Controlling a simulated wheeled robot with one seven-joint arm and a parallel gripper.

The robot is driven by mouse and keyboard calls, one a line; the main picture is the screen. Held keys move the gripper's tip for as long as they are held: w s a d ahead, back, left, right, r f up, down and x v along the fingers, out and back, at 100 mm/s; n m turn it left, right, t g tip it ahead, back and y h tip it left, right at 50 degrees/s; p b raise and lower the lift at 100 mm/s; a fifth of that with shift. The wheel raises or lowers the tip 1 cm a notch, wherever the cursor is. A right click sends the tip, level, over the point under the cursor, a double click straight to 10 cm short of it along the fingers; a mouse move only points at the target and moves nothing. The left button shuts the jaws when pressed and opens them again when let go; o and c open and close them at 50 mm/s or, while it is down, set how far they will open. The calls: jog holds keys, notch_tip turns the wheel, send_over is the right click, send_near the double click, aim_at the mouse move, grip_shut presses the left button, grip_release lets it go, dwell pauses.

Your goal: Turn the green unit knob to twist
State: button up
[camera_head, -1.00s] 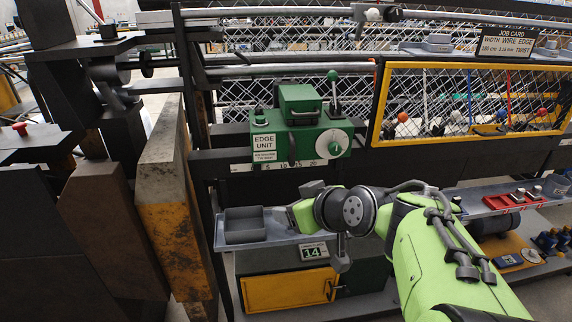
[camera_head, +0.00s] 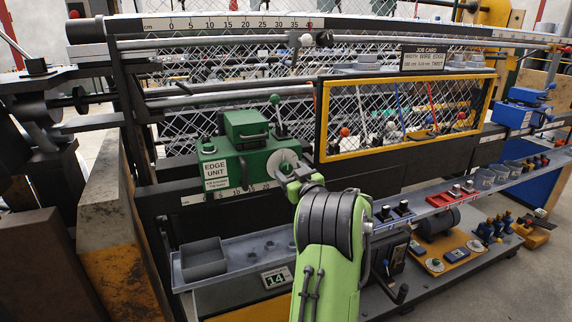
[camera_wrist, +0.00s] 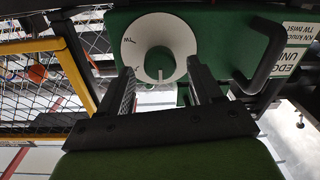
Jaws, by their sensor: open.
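The green edge unit (camera_head: 232,166) sits on the machine's rail, with a white label on its left side. Its round white dial (camera_head: 284,160) is on the right of its front face, partly hidden by my gripper in the head view. In the wrist view the dial (camera_wrist: 180,38) faces me, upside down, with a green knob (camera_wrist: 159,63) at its middle and dark markings on the rim. My gripper (camera_wrist: 163,82) is open, its two dark fingers on either side of the knob's lower part. I cannot tell whether they touch it.
A dark handle (camera_wrist: 262,62) sticks out beside the dial. The yellow-framed mesh guard (camera_head: 322,125) is just right of the unit. A green-knobbed lever (camera_head: 275,100) rises behind it. A shelf with a grey bin (camera_head: 203,259) lies below.

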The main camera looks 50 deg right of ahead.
jog(key=shift+x, duration=1.5)
jog(key=c, duration=1)
jog(key=shift+c, duration=0.2)
